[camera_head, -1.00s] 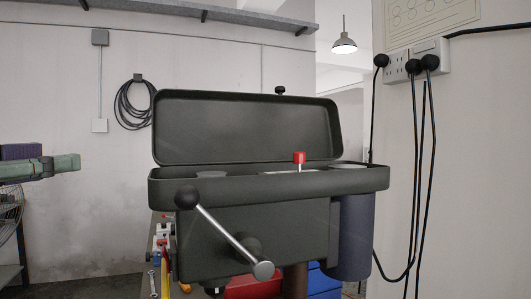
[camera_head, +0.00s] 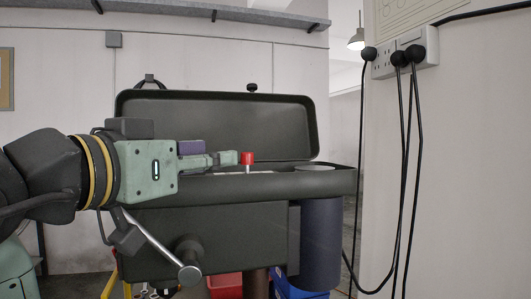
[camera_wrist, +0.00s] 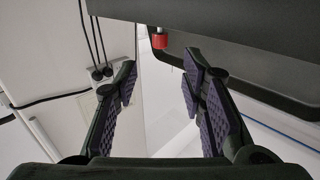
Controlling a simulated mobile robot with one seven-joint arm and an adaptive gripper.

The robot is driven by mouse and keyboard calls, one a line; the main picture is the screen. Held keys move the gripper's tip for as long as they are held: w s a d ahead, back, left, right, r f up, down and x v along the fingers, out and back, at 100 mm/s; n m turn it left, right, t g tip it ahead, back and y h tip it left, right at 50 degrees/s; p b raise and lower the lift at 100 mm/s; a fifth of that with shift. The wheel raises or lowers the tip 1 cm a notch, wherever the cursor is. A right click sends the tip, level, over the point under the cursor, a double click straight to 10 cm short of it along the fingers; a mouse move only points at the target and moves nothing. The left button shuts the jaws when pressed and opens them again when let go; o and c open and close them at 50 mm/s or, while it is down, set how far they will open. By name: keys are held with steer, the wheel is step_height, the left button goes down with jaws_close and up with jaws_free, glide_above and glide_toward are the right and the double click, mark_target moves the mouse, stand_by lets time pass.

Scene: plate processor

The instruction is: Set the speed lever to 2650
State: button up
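The speed lever's red knob (camera_head: 247,158) stands on a thin stem above the open top of the dark machine housing (camera_head: 230,188). My gripper (camera_head: 236,159) reaches in from the left, with its fingertips close to the left side of the knob. I cannot tell if they touch it. In the wrist view my gripper (camera_wrist: 160,72) is open, with purple pads on both fingers and nothing between them. The red knob (camera_wrist: 159,40) shows there just beyond the fingertips, in line with the gap. The speed scale is not readable.
The raised lid (camera_head: 220,125) stands behind the knob. A grey motor cylinder (camera_head: 321,240) hangs at the right of the housing. A crank handle (camera_head: 160,247) sticks out in front. Black cables (camera_head: 403,150) hang from wall sockets at the right.

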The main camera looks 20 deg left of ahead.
mark_target(244, 154)
steer(key=w+p, duration=0.1)
steer(key=w, duration=0.2)
steer(key=w+d+p, duration=0.1)
steer(key=w, duration=0.2)
steer(key=w+d+p, duration=0.1)
steer(key=w, duration=0.3)
steer(key=shift+w, duration=0.1)
jaws_close()
stand_by(0.6)
